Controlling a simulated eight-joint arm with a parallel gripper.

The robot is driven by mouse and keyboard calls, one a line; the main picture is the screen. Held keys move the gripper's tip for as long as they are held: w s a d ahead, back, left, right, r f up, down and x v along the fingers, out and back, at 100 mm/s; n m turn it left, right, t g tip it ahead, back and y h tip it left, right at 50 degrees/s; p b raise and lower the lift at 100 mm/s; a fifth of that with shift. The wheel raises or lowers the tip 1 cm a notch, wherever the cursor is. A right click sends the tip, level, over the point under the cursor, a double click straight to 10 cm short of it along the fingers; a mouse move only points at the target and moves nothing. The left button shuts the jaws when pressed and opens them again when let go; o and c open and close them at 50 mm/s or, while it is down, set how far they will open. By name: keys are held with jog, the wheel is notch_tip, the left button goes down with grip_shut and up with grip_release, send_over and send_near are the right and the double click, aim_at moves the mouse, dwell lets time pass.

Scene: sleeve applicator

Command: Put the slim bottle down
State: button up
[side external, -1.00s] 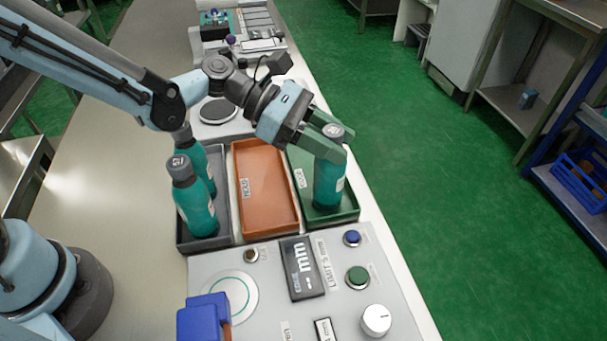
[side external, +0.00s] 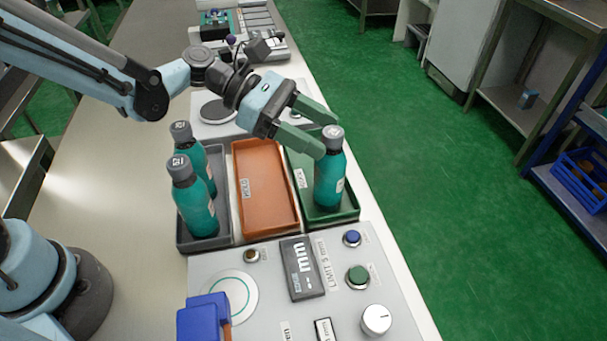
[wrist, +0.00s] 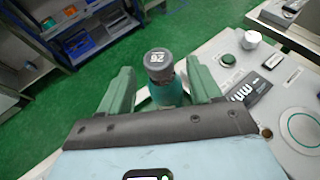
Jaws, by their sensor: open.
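A slim teal bottle (side external: 329,178) with a grey cap stands upright in the green tray (side external: 345,215) at the right of the three trays.
Two more teal bottles (side external: 194,200) stand in the grey tray (side external: 222,232) at left. The orange tray (side external: 265,190) between is empty. A control panel (side external: 330,315) with buttons, a knob and a display lies in front. A blue block (side external: 205,318) sits at its left.

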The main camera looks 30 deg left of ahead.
aim_at(333, 132)
jog(key=v, duration=0.9)
jog(key=shift+d+f, duration=0.1)
jog(key=x, duration=1.2)
jog(key=shift+r, duration=1.3)
